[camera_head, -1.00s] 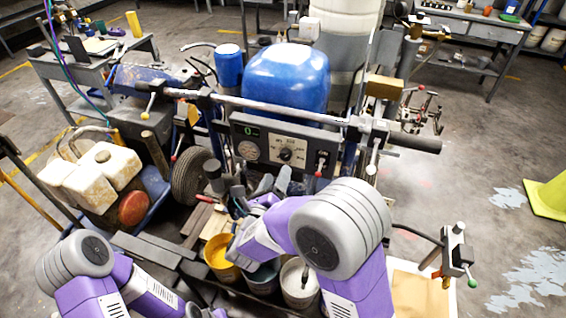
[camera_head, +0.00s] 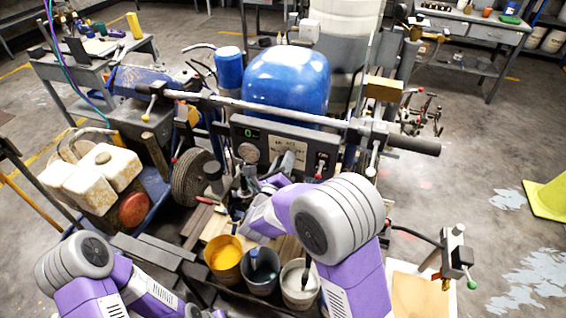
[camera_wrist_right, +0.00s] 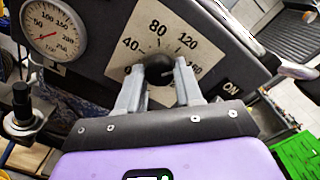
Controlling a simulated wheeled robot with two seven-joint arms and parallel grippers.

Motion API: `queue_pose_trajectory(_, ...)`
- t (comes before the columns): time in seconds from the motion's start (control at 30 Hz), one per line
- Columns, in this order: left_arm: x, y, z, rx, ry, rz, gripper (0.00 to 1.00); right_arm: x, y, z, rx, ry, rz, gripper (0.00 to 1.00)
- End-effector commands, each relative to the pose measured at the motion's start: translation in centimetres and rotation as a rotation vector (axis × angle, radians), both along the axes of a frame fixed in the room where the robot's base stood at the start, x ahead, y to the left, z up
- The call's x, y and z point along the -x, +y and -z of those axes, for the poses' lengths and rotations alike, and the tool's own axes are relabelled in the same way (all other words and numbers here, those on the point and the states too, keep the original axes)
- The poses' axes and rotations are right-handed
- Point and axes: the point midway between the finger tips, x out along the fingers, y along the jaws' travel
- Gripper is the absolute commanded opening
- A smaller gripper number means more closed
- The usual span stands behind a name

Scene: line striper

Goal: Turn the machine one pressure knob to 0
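The pressure knob (camera_wrist_right: 159,69) is a round black knob on a cream dial plate (camera_wrist_right: 116,62) marked 40, 80, 120 and a partly covered higher number. Its pointer setting is hard to read. The plate sits on the dark control panel (camera_head: 240,131) of the machine. My right gripper (camera_wrist_right: 160,78) is open, with one finger on each side of the knob; I cannot tell whether they touch it. In the head view, my right gripper (camera_head: 284,167) is in front of the dial and hides most of the knob. My left gripper is not in view; only its arm shows at lower left.
A round pressure gauge (camera_wrist_right: 54,30) is left of the dial, and a toggle switch (camera_head: 321,164) is right of it. A green display (camera_head: 250,133) reads 0. A handlebar (camera_head: 250,103) crosses above the panel. Paint buckets (camera_head: 222,262) stand below my right arm.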

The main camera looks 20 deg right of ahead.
Motion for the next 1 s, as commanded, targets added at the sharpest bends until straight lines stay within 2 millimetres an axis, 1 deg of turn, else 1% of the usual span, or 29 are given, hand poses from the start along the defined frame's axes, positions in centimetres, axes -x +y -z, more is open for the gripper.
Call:
queue_pose_trajectory(0.03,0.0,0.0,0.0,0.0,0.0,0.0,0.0,0.0,0.0,0.0,0.0,0.0,0.0,0.26)
queue_pose_trajectory(0.17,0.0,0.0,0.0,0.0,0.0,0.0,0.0,0.0,0.0,0.0,0.0,0.0,0.0,0.06)
queue_pose_trajectory(0.2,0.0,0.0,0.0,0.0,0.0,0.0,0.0,0.0,0.0,0.0,0.0,0.0,0.0,0.05)
queue_pose_trajectory(0.4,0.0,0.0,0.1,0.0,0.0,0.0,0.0,0.0,0.0,0.0,0.015,0.011,0.0,0.05)
queue_pose_trajectory(0.57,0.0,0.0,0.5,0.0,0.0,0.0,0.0,0.0,0.0,0.1,0.063,0.043,-0.001,0.05)
queue_pose_trajectory(0.77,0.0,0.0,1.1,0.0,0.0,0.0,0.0,0.0,0.0,0.1,0.178,0.121,0.0,0.05)
queue_pose_trajectory(1.0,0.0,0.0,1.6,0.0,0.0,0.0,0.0,0.0,0.0,0.0,0.364,0.247,0.0,0.05)
